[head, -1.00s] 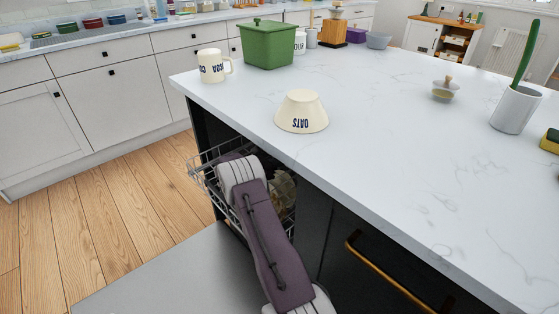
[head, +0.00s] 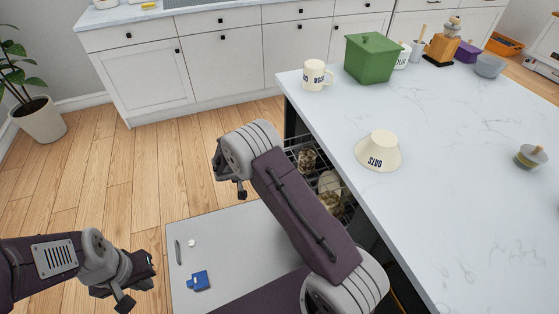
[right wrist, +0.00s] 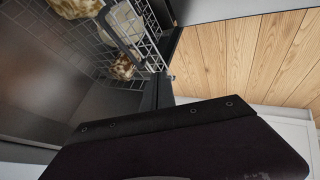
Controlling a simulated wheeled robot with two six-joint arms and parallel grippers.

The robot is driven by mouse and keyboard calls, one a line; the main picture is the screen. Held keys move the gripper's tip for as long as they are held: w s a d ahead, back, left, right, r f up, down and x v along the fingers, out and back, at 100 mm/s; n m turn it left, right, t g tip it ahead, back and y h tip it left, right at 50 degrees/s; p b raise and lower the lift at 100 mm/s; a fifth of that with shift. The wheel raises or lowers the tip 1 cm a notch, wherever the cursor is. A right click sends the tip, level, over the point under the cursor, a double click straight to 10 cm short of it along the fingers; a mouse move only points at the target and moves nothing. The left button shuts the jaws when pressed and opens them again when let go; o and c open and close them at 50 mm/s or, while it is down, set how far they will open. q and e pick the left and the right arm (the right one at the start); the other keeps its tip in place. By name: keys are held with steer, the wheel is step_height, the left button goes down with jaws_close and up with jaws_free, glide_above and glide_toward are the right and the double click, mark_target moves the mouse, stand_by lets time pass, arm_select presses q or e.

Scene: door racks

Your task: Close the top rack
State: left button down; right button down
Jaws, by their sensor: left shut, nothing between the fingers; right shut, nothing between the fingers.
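The top rack (head: 291,149) is a wire basket with brown-and-white dishes in it, at the dark opening under the island's left side in the head view. My right arm hides much of it, so I cannot tell how far it sticks out. The wire rack also shows in the right wrist view (right wrist: 88,38), at upper left. My right gripper (head: 237,187) is shut and empty left of the rack, over the open door, apart from the wires. My left gripper (head: 136,285) is shut and empty at lower left, left of the door.
The dishwasher door (head: 230,228) lies open and flat, with a blue piece (head: 198,281) on it. The wooden floor (head: 110,190) is clear at left.

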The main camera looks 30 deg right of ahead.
steer(key=w+d+f, duration=0.3)
steer(key=d+f, duration=0.4)
steer(key=d, duration=0.2)
steer(key=shift+d, duration=0.2)
steer(key=shift+d, duration=0.1)
